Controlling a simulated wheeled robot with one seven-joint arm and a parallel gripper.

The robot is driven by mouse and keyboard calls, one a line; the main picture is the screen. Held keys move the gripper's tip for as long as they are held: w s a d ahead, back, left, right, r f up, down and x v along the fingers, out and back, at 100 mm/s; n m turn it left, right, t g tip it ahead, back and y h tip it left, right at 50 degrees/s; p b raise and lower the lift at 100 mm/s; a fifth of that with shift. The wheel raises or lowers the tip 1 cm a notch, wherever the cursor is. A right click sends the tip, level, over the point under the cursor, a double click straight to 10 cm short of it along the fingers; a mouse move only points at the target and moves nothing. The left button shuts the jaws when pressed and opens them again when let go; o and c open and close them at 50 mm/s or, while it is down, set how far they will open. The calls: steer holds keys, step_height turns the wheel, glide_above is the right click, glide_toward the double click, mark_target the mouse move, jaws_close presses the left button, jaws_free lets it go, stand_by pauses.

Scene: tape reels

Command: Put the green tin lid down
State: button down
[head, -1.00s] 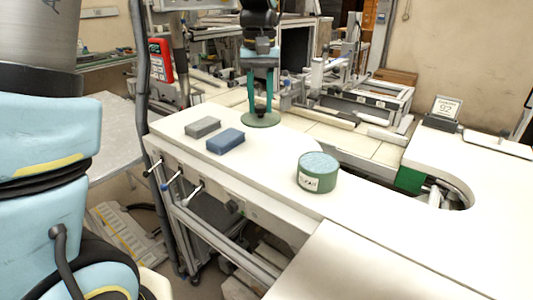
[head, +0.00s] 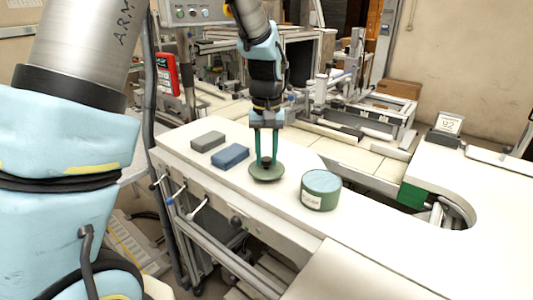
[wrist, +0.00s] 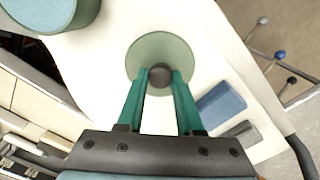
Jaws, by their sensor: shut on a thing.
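The green tin lid (head: 266,173) is a round disc with a dark knob (wrist: 160,74) on top. It is at the white counter, between the blue block and the green tin; I cannot tell whether it touches the surface. My gripper (head: 267,158) is above the lid with its green fingers shut on the knob. In the wrist view the lid (wrist: 178,50) lies flat-looking beyond the fingertips. The green tin (head: 320,190) stands upright to the right, with a pale blue top and a white label.
A blue block (head: 230,156) and a grey block (head: 208,141) lie left of the lid on the white counter (head: 290,215). Levers (head: 197,208) stick out from the counter's front side. The counter is clear to the right of the tin.

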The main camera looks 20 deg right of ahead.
mark_target(267, 158)
steer(key=shift+f, duration=0.1)
steer(key=shift+f+b, duration=0.3)
steer(key=shift+f, duration=0.2)
steer(key=c, duration=0.6)
jaws_free()
steer(key=shift+o, duration=0.2)
steer(key=shift+r, duration=0.1)
step_height(267, 158, up, 13)
steer(key=b, duration=0.2)
steer(key=w+a+f+n, duration=0.1)
steer(key=a+f, duration=0.3)
steer(key=a, duration=0.5)
steer(key=w+a+f+n, duration=0.1)
steer(key=a+f, duration=0.2)
steer(key=a, duration=0.5)
steer(key=s+a+f, duration=0.3)
steer(key=a, duration=0.3)
steer(key=s+a+f+n+t, duration=0.1)
steer(key=s+a+f, duration=0.1)
steer(key=a, duration=0.5)
steer(key=shift+s+a+f+t, duration=0.15)
steer(key=shift+s+f+t, duration=0.2)
steer(key=shift+s, duration=0.25)
